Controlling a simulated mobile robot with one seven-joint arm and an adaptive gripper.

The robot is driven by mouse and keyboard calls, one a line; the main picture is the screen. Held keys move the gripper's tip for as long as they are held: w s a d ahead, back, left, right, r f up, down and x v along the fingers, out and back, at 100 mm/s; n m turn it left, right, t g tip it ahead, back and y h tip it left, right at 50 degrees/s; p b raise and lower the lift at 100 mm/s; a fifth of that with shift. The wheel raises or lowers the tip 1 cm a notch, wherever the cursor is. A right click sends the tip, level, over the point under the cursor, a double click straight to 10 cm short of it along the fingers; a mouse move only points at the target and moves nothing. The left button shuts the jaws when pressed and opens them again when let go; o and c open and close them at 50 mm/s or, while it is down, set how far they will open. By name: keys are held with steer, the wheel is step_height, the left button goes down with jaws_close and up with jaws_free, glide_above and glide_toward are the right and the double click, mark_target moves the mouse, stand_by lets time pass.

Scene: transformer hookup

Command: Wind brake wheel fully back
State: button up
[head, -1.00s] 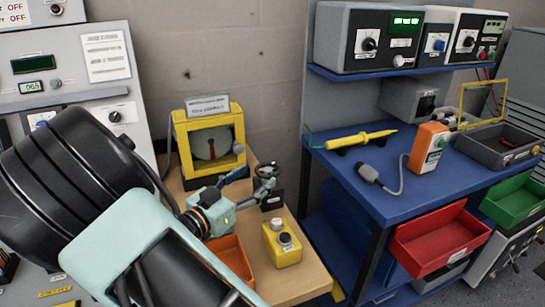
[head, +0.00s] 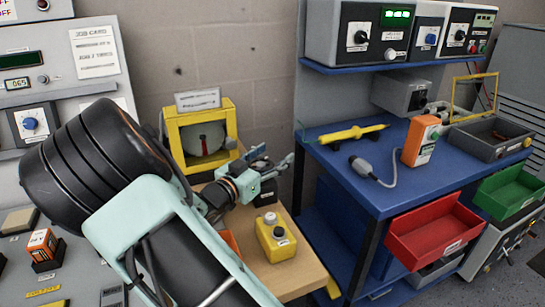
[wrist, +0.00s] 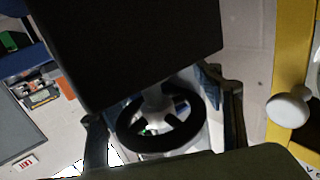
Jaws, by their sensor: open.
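The brake wheel (wrist: 160,122) is a black handwheel with spokes, seen in the wrist view between the two fingers of my gripper (wrist: 162,125). The fingers stand apart on either side of the rim, and I cannot tell whether either touches it. In the head view my gripper (head: 272,168) is over the dark base of the wheel (head: 266,190) on the wooden bench; my arm hides most of the wheel there. My gripper is open.
A yellow-framed gauge box (head: 202,137) stands behind my gripper. A blue workbench (head: 365,175) with a yellow probe (head: 352,134) and an orange meter (head: 421,141) is to the right.

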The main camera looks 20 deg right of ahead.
steer(key=shift+f, duration=0.1)
steer(key=c, duration=1.2)
steer(key=shift+c, duration=0.5)
steer(key=shift+a+f, duration=0.15)
steer(key=shift+c, duration=0.9)
